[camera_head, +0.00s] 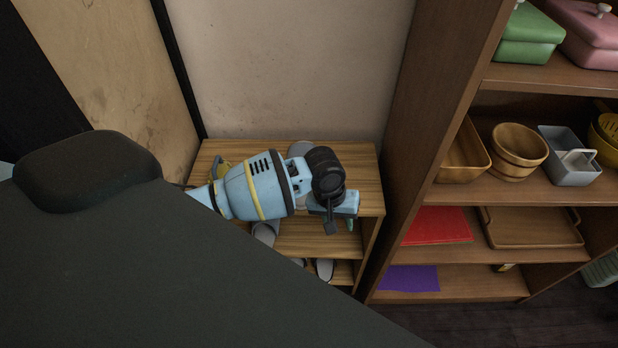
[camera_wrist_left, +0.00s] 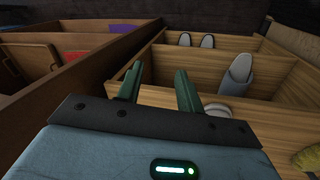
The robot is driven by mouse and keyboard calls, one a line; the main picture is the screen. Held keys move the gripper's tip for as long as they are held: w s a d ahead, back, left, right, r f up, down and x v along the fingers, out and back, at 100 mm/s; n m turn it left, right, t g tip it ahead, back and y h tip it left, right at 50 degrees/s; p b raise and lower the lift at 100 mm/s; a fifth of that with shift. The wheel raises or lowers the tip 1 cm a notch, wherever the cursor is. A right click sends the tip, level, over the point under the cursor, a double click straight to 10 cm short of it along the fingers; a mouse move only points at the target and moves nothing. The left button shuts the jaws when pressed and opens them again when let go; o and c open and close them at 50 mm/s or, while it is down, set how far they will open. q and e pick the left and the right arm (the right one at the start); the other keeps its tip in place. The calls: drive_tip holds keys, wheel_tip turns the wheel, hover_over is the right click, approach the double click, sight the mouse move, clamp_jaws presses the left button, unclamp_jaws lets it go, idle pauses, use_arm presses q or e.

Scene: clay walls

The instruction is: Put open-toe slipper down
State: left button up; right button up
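My left gripper (camera_head: 345,222) hangs over the right side of a wooden shoe shelf (camera_head: 368,180). In the left wrist view its two green fingers (camera_wrist_left: 157,78) stand apart with nothing between them. A pale slipper (camera_wrist_left: 217,109) lies just right of the right finger, partly hidden by the gripper. Another grey-white slipper (camera_wrist_left: 238,74) rests in a compartment beyond. Two more slippers (camera_wrist_left: 196,40) sit in the farther, lower compartment. In the head view, grey slippers (camera_head: 265,233) show below my wrist. I cannot tell which is the open-toe one. My right gripper is not in view.
A tall brown bookcase (camera_head: 425,130) stands close on the right, with bowls, a tray (camera_head: 530,228) and red and purple sheets. A yellow object (camera_head: 224,168) lies on the shoe shelf's left. A wall is behind.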

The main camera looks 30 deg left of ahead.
use_arm(q)
drive_tip(key=s+d+f+m+t+h, duration=0.35)
drive_tip(key=s+d+f, duration=0.25)
drive_tip(key=s+f, duration=0.55)
drive_tip(key=s+a+m+t+y, duration=0.1)
drive_tip(key=s+a, duration=0.3)
drive_tip(key=s, duration=0.5)
drive_tip(key=s+a+r+m+t+y, duration=0.1)
drive_tip(key=s+a+t+y, duration=0.1)
drive_tip(key=s, duration=0.7)
drive_tip(key=shift+s+a+y, duration=0.25)
drive_tip(key=shift+a+y, duration=0.2)
drive_tip(key=shift+a, duration=0.4)
